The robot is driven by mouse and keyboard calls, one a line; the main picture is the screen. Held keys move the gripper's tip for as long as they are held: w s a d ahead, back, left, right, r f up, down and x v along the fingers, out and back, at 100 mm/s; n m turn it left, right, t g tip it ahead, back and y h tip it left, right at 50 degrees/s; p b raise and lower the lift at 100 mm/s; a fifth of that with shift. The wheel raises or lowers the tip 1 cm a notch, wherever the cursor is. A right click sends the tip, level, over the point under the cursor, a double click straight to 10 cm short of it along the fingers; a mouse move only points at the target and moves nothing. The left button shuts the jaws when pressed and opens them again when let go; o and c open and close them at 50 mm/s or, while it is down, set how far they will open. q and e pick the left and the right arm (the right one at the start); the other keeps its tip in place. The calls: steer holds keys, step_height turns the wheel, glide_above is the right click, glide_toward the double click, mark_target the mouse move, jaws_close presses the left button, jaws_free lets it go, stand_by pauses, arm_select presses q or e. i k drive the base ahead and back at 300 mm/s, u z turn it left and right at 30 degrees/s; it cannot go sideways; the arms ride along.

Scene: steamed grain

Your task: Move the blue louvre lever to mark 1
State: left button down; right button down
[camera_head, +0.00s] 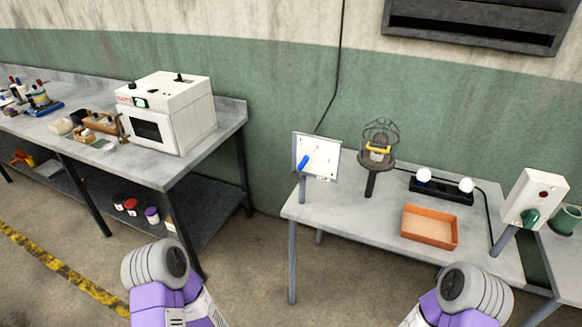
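The blue louvre lever (303,162) sits on a white upright panel (325,160) at the left end of the right-hand table. It sticks out from the panel and slants toward its lower left. Small marks show on the panel face, but they are too small to read, so I cannot tell which mark the lever is at. Only links of my two arms show at the bottom of the view, well in front of the table. Neither gripper is in view, and nothing of mine is near the lever.
A workbench with a white oven (168,112) stands left.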

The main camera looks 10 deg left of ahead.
mark_target(296, 173)
steer(key=u, duration=0.45)
steer(key=i, duration=0.55)
steer(key=u, duration=0.25)
